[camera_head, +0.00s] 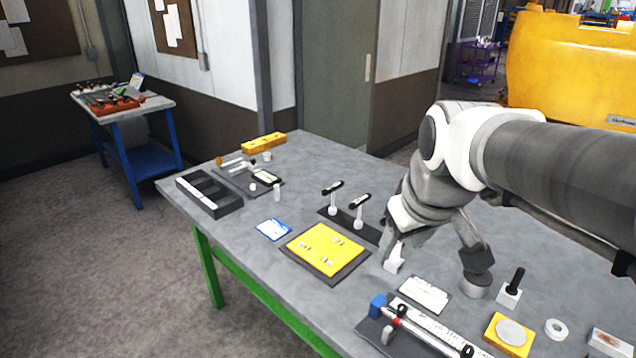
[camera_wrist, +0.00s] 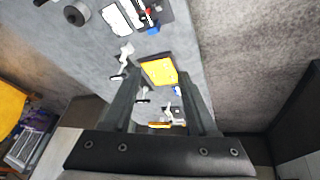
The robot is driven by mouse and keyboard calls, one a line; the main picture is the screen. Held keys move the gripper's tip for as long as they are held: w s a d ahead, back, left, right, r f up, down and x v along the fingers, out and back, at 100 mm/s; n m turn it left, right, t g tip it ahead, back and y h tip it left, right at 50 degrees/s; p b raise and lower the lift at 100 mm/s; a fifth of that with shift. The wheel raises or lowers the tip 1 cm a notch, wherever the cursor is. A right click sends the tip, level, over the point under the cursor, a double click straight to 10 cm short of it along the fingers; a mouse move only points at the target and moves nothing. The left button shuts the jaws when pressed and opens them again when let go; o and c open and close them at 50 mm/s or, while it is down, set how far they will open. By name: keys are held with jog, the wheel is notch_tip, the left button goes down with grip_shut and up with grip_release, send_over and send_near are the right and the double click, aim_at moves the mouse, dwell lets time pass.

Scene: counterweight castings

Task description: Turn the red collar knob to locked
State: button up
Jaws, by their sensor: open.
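The red collar knob (camera_head: 397,318) is a small red ring on a pale rod. The rod's fixture (camera_head: 420,334) has a blue end block (camera_head: 377,306) and sits on a dark base at the table's front. In the wrist view, the red collar (camera_wrist: 148,12) is near the top, close to the blue block (camera_wrist: 153,30). My gripper (camera_wrist: 158,76) shows two dark fingers spread apart with nothing between them. It is above the table and clear of the collar. Fine markings on the collar are too small to read.
A yellow plate (camera_head: 326,247), two black-handled levers (camera_head: 346,207), a white card (camera_head: 425,293) and a grey cylinder (camera_head: 476,288) are on the table. A yellow block with a pale disc (camera_head: 510,333) and a white ring (camera_head: 556,329) sit right of the fixture. Bare tabletop shows at left.

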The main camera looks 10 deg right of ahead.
jog(key=w+d+f+n+g, duration=0.2)
jog(key=w+d+f+n, duration=0.1)
jog(key=w, duration=0.2)
jog(key=n+g, duration=0.3)
jog(key=n, duration=0.3)
send_near(403, 307)
jog(key=shift+y, duration=0.3)
jog(key=f, duration=0.8)
jog(key=shift+d+f, duration=0.25)
jog(key=shift+f, duration=0.05)
grip_shut()
